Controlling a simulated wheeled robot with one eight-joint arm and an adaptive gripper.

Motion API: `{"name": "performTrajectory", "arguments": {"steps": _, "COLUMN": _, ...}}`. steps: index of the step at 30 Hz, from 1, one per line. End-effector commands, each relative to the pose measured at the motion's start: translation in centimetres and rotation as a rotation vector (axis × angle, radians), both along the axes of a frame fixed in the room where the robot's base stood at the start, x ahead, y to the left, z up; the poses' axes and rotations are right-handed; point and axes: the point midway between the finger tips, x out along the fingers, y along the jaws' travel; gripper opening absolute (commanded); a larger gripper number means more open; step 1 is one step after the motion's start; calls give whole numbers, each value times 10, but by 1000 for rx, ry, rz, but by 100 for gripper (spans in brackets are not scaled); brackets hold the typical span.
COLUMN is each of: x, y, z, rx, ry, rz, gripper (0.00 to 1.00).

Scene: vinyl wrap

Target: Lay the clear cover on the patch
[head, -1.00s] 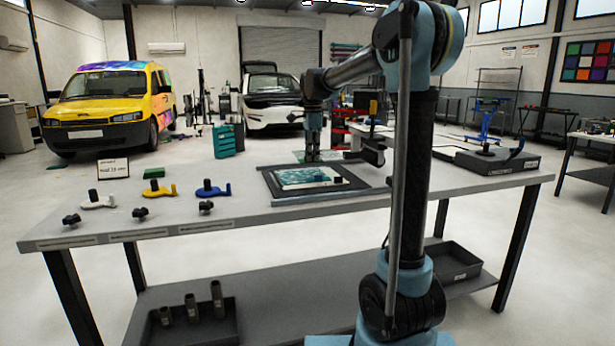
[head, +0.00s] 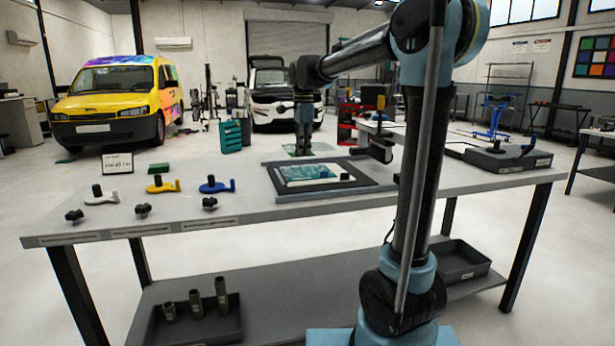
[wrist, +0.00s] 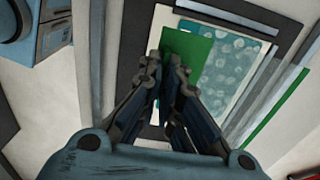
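The patch (head: 312,174) is a teal, pale-spotted sheet lying on a white and black board on the table. It also shows in the wrist view (wrist: 226,75). My gripper (head: 303,151) points down behind the board in the head view. In the wrist view my gripper (wrist: 167,66) has its fingertips close together, with a narrow gap between them. A green piece (wrist: 187,47) lies at or just beyond the tips, overlapping the patch's edge in the picture. I cannot tell whether the fingers grip it. I cannot make out a clear cover with certainty.
A small dark block (head: 346,177) sits at the board's right side. White, yellow (head: 163,185) and blue (head: 216,185) handled tools and several black knobs stand at left. A green block (head: 158,168) lies behind them. A dark case (head: 500,158) is at right.

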Motion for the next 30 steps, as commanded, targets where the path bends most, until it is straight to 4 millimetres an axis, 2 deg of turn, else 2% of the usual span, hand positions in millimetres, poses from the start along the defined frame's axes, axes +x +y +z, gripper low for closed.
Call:
{"name": "performTrajectory", "arguments": {"steps": 9, "x": -1, "y": 1, "z": -46, "rx": 0, "ry": -1, "rz": 2, "gripper": 0}}
{"name": "performTrajectory", "arguments": {"steps": 16, "x": -1, "y": 1, "z": -61, "rx": 0, "ry": -1, "rz": 2, "gripper": 0}}
{"name": "performTrajectory", "arguments": {"steps": 24, "x": -1, "y": 1, "z": -93, "rx": 0, "ry": -1, "rz": 2, "gripper": 0}}
{"name": "performTrajectory", "arguments": {"steps": 30, "x": -1, "y": 2, "z": -94, "rx": 0, "ry": -1, "rz": 3, "gripper": 0}}
